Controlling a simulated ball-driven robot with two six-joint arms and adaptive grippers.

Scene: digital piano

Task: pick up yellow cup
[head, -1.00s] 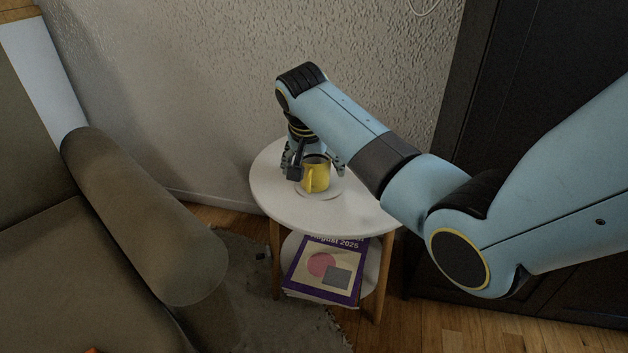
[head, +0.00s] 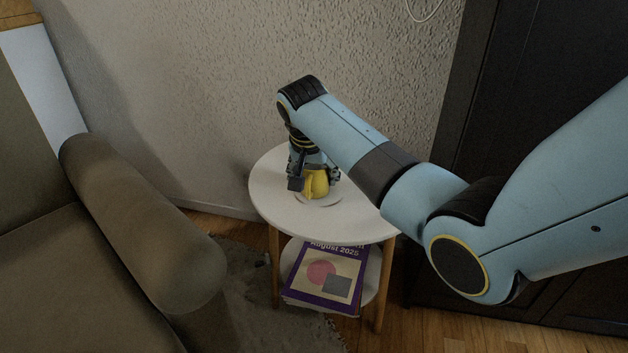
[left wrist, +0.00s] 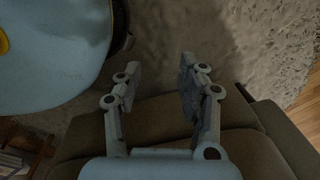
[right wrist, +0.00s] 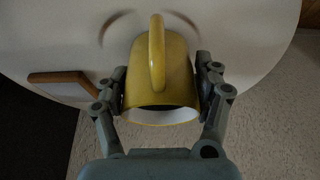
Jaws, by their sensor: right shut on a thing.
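The yellow cup (head: 316,184) stands upright over a white saucer (head: 320,201) on a small round white table (head: 275,198). My right gripper (head: 314,178) comes down on it from above and is shut on its sides. In the right wrist view the cup (right wrist: 165,75) sits between both fingers of the right gripper (right wrist: 163,92), with its handle up in the picture. I cannot tell whether the cup touches the saucer. My left gripper (left wrist: 158,88) is open and empty in the left wrist view, with a couch behind it.
A lower shelf holds magazines (head: 325,272). A couch armrest (head: 150,220) stands left of the table, a textured wall (head: 200,100) behind it, and a dark cabinet (head: 530,120) to the right. In the right wrist view a brown-edged object (right wrist: 62,85) lies near the cup.

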